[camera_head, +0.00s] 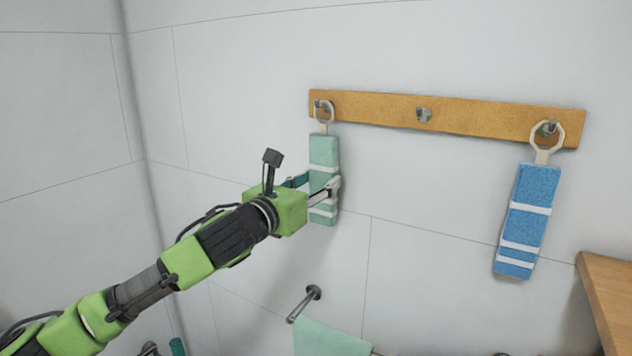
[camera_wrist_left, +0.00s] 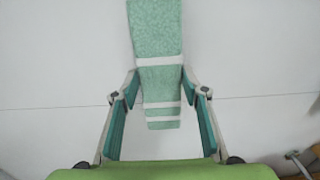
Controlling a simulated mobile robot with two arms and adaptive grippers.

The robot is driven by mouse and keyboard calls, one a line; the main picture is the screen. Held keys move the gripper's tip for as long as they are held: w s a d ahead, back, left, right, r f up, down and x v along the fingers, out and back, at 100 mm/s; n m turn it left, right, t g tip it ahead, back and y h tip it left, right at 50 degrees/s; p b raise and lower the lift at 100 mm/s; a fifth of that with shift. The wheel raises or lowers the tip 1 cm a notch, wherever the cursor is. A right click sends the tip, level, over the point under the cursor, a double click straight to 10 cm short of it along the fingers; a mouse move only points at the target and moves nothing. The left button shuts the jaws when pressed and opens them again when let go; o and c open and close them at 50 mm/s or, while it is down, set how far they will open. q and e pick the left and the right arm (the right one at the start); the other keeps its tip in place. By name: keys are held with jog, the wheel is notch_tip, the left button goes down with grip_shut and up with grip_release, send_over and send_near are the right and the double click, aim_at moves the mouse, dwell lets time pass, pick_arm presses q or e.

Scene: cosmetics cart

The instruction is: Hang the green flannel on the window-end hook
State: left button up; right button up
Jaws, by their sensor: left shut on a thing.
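The green flannel (camera_head: 322,153), pale green with white bands, hangs upright at the left end of the wooden hook rail (camera_head: 375,109). Its pale loop (camera_head: 324,118) is at the left hook (camera_head: 318,104) and appears to be over it. My left gripper (camera_head: 322,184) is shut on the flannel at its lower half, one finger on each side. The flannel also shows between the fingertips in the left wrist view (camera_wrist_left: 158,38), where its top and loop are out of frame. My right gripper is not in view.
The middle hook (camera_head: 423,115) is bare. A blue flannel (camera_head: 527,215) hangs from the right hook (camera_head: 548,128). Below is a metal bar (camera_head: 303,304) with a green towel (camera_head: 328,340). A wooden surface (camera_head: 612,285) stands at the right edge.

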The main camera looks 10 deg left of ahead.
pick_arm(q)
jog(key=shift+f, duration=0.3)
jog(key=o, duration=0.9)
jog(key=shift+o, duration=1.2)
jog(key=shift+r, duration=0.1)
jog(key=shift+s, duration=0.1)
